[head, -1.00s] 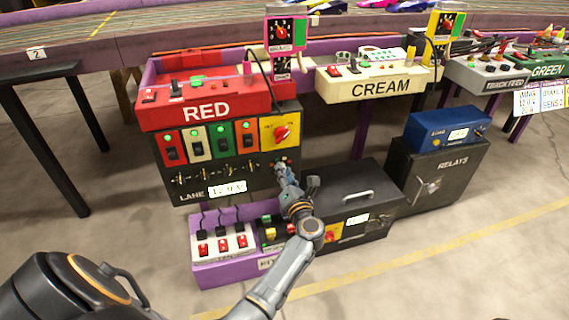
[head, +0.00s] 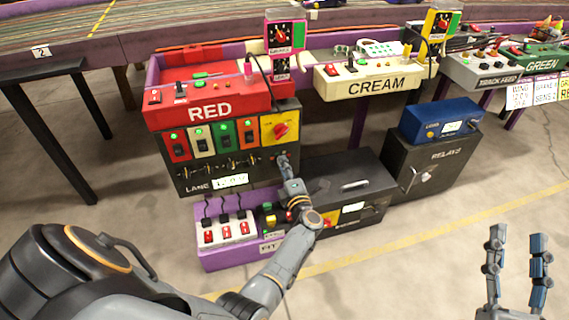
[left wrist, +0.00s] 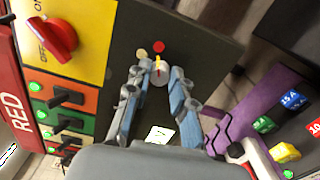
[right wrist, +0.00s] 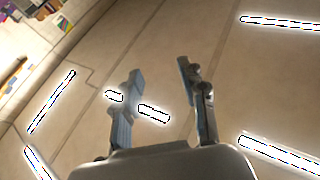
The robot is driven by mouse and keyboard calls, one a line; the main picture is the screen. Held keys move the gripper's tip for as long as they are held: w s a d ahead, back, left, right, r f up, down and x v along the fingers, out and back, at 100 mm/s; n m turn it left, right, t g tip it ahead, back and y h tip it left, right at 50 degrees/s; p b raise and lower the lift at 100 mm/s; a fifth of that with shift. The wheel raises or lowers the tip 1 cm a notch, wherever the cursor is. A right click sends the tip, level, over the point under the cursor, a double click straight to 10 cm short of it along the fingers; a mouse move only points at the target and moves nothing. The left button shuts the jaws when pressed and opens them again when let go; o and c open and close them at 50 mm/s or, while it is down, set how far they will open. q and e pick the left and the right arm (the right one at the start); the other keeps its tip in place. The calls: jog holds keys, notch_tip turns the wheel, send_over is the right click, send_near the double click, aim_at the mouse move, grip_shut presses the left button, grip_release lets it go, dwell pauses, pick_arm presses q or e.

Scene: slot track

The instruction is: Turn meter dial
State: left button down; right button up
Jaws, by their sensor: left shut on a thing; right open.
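The meter dial looks to be a small grey knob (left wrist: 158,76) with a yellow-and-red pointer mark, on the black lower panel below the RED sign. My left gripper (left wrist: 160,72) is shut on it, one finger on each side. In the head view my left gripper (head: 284,160) reaches the panel's right end, and its fingers hide the knob there. My right gripper (head: 516,236) is open and empty over the floor at the lower right; its parted fingers also show in the right wrist view (right wrist: 160,78).
A red rotary switch on a yellow plate (head: 280,130) sits just above the left gripper. A purple box with red switches (head: 212,262) and a black case with a handle (head: 350,175) stand below and beside it. Open floor lies at the front right.

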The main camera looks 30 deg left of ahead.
pick_arm(q)
jog(key=shift+m, duration=0.6)
pick_arm(e)
jog(key=shift+w+d+f+g+h, duration=0.1)
jog(key=shift+w+f+g+h, duration=0.15)
jog(key=shift+f+g, duration=0.35)
jog(key=shift+w+f+g+h, duration=0.2)
jog(key=shift+f+g, duration=0.1)
jog(key=shift+f, duration=0.6)
pick_arm(q)
jog(key=c, duration=1.2)
grip_release()
jog(key=shift+o, duration=0.2)
pick_arm(e)
jog(key=shift+f, duration=0.1)
